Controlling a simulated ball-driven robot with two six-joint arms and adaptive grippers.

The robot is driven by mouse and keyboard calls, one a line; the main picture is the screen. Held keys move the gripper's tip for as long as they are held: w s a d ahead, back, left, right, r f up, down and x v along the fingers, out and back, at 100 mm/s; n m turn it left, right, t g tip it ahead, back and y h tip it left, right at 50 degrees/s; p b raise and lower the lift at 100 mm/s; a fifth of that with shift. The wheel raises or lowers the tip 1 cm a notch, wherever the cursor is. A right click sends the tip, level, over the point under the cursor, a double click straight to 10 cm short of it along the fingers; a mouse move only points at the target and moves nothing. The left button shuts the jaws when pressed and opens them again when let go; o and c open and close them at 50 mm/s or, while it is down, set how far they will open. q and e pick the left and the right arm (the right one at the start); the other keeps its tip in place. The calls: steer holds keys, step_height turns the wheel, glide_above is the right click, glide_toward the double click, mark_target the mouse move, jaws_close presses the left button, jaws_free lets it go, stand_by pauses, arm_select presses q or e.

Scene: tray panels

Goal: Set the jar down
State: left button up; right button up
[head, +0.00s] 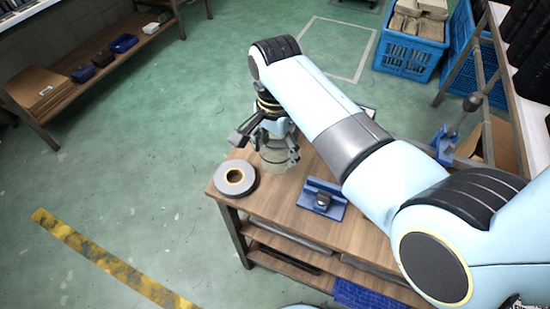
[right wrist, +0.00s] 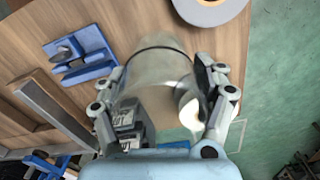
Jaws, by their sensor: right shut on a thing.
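The jar (head: 279,155) is a clear, see-through vessel at the far left part of the wooden table (head: 310,224). My right gripper (head: 264,138) is shut on it from above. In the right wrist view the jar (right wrist: 160,62) sits between the two fingers of my right gripper (right wrist: 165,92), with a dark ring around it. The jar looks upright and close to the tabletop; I cannot tell whether its base touches the wood. My left gripper is in neither view.
A grey tape roll (head: 235,178) lies left of the jar at the table's edge. A blue metal fixture (head: 322,199) stands to the jar's right, near the front. Bare wood lies between them. Blue crates (head: 411,50) stand on the floor behind.

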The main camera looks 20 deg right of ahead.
mark_target(275, 161)
steer(key=shift+w+a+f, duration=0.1)
steer(key=shift+a+f, duration=0.05)
steer(key=shift+f, duration=1.95)
steer(key=o, duration=0.9)
steer(key=shift+f, duration=0.2)
steer(key=o, duration=0.6)
steer(key=shift+r, duration=0.15)
